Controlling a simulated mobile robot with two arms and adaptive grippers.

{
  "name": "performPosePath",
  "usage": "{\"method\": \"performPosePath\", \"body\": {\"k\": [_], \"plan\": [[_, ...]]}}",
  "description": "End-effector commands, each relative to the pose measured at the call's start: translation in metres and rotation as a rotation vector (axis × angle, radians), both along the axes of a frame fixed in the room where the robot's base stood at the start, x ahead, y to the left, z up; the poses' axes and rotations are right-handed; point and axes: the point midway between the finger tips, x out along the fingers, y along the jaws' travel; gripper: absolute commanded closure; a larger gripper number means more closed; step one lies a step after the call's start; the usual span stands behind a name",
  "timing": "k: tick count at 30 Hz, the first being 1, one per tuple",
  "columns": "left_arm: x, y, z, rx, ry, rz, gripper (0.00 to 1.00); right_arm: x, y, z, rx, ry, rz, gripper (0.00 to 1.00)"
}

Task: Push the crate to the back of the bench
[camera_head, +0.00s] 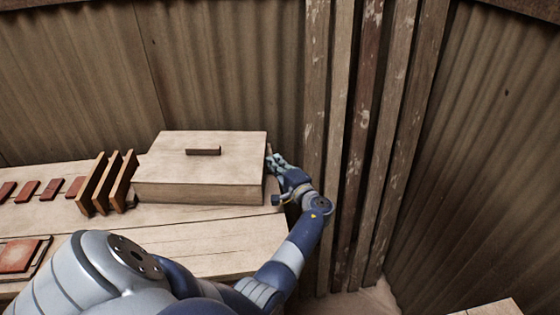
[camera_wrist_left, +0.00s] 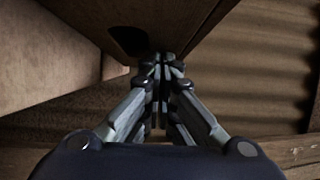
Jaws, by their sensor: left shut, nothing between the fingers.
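The crate (camera_head: 200,156) is a pale wooden box with a flat top and a small dark bar on it. It sits upright on the wooden bench (camera_head: 185,240), towards its right end. My left gripper (camera_head: 274,160) is at the crate's right end, with its fingers pointing towards the back wall. In the left wrist view its fingers (camera_wrist_left: 162,64) are closed together with nothing between them. A wooden surface with a dark rounded opening is just ahead of the fingertips; I cannot tell whether they touch it. My right gripper is not in view.
Upright wooden boards (camera_head: 100,183) stand just left of the crate. Several reddish tiles (camera_head: 52,188) lie further left, and another tile (camera_head: 18,256) lies near the front. A corrugated wall (camera_head: 225,60) stands behind the bench, with wooden posts (camera_head: 345,130) to the right.

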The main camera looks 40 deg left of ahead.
Motion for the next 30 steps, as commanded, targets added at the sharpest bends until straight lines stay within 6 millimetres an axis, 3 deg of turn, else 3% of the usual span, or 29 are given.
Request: {"method": "performPosePath", "body": {"k": [10,21,30], "plan": [[-0.004,-0.008,-0.001,-0.002,0.001,0.004,1.00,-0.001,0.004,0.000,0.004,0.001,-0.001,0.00],[-0.024,-0.080,-0.001,-0.002,0.002,-0.001,1.00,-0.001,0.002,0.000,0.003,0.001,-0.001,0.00],[-0.034,-0.114,0.000,0.000,0.000,0.000,1.00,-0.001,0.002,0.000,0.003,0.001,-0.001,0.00]]}}
